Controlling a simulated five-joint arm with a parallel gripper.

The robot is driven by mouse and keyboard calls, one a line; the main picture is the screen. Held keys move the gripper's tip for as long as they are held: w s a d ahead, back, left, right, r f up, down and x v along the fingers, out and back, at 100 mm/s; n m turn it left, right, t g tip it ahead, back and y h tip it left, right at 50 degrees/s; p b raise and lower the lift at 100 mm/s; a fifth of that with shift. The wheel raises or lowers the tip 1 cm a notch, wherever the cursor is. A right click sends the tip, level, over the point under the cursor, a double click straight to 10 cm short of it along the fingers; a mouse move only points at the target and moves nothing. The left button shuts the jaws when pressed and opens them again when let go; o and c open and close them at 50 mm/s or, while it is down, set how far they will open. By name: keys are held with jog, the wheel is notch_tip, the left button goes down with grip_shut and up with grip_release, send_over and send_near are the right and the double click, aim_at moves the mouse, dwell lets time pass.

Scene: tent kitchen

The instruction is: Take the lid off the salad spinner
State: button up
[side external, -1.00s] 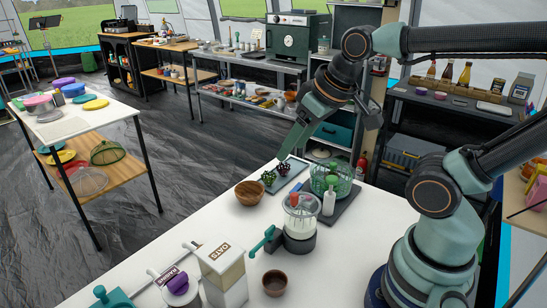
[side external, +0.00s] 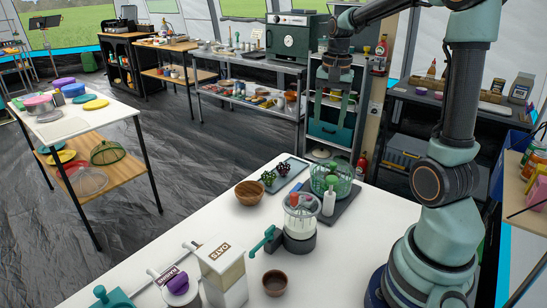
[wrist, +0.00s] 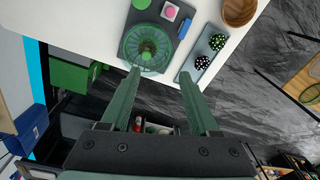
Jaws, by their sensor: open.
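The salad spinner (side external: 331,186) is a round, see-through green bowl near the far right end of the white table. In the wrist view its round top (wrist: 130,52) shows ribs and a green knob (wrist: 147,47) in the middle; the top appears to be on the bowl. My gripper (side external: 332,112) is high beyond the table's far edge, fingers pointing down, clear of the spinner. In the wrist view my gripper (wrist: 160,75) is open, with nothing between its fingers.
A blender-like appliance (side external: 300,214) stands nearer. Left of the spinner are a grey tray (side external: 294,168) with two dark speckled items and a wooden bowl (side external: 249,193). The table's middle left is clear.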

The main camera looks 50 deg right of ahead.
jog(key=d+f+m, duration=0.1)
jog(key=d+m, duration=0.1)
jog(key=d, duration=0.1)
send_over(333, 163)
jog(key=shift+g, duration=0.3)
notch_tip(333, 163, down, 7)
jog(key=shift+w+d+f, duration=0.15)
jog(key=shift+s+f, duration=0.2)
jog(key=shift+f, duration=2.45)
jog(key=shift+c, duration=0.4)
grip_shut()
